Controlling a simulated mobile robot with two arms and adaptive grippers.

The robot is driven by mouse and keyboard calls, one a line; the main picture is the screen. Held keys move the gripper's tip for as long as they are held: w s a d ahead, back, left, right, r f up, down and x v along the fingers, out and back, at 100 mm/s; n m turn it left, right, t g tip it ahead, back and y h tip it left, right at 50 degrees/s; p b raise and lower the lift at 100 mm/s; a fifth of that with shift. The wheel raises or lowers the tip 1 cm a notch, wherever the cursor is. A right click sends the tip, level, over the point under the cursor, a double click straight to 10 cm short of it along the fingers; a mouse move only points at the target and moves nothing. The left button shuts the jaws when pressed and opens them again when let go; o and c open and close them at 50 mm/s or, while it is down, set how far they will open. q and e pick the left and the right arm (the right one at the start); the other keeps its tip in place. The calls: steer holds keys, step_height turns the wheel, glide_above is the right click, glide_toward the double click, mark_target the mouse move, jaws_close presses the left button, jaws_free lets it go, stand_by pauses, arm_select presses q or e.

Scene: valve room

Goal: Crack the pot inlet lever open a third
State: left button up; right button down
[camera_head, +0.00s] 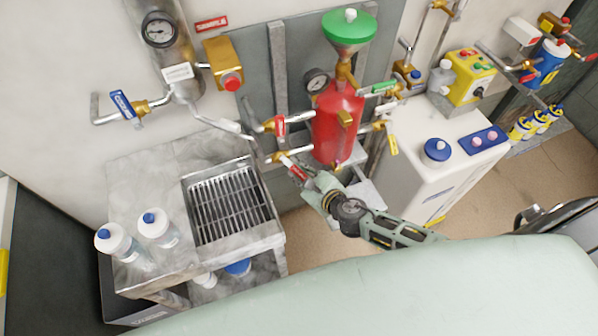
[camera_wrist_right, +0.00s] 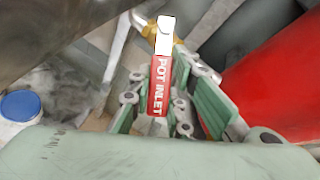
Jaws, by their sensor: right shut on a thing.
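The pot inlet lever (camera_head: 288,163) is a red handle with a white end on a brass valve (camera_head: 276,156), low at the left of the red pot (camera_head: 338,125). Its POT INLET lettering shows in the right wrist view, where the lever (camera_wrist_right: 160,86) stands between the finger pads. My right gripper (camera_head: 304,178) reaches in from the lower right and is shut on the lever. In its wrist view the gripper (camera_wrist_right: 162,100) has a pad at each side of the handle. The pads hide part of the lever. My left gripper is not in view.
A red-handled valve (camera_head: 280,125) sits just above on the pot's left. A steel sink with a grate (camera_head: 231,204) and bottles (camera_head: 158,227) stand at left. A white cabinet (camera_head: 440,180) stands at right. A green funnel (camera_head: 349,30) tops the pot.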

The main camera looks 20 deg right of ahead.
steer(key=c, duration=1.6)
jaws_free()
steer(key=v, duration=1.2)
steer(key=shift+a, duration=0.1)
